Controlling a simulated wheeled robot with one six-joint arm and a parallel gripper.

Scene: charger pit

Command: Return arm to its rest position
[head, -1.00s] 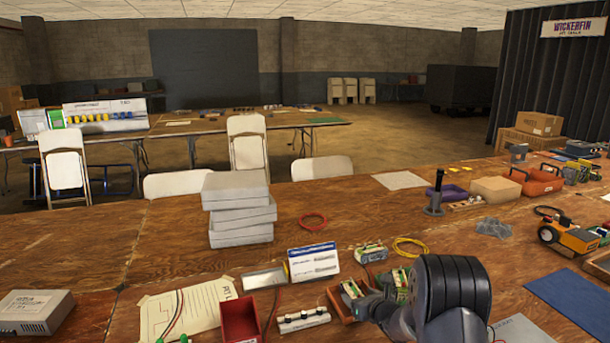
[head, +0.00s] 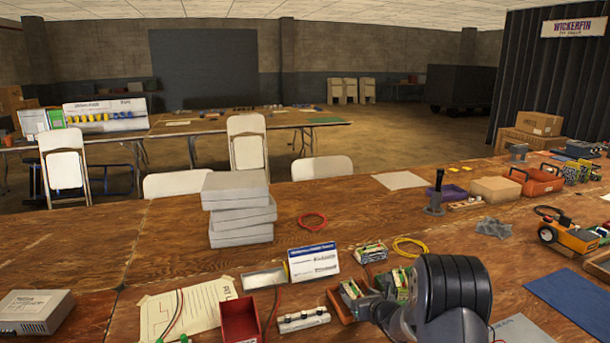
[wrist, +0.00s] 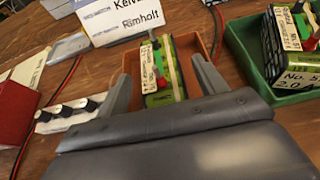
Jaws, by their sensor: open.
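My gripper (wrist: 160,74) is open in the wrist view, with its two grey fingers spread apart. A green-sided battery pack (wrist: 163,88) with a red and a dark terminal lies between and beyond the fingers, inside an orange-brown tray (wrist: 191,44). I see no finger pressing on it. In the head view my dark arm is at the bottom right, over the table, and hides most of the gripper. The orange-brown tray (head: 336,306) shows just left of it.
A green tray (wrist: 285,90) with packs stands close on the right. A red bin (head: 240,320), a strip with knobs (head: 303,320) and a white sign card (head: 314,262) stand nearby. Grey boxes (head: 240,210) are stacked farther back.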

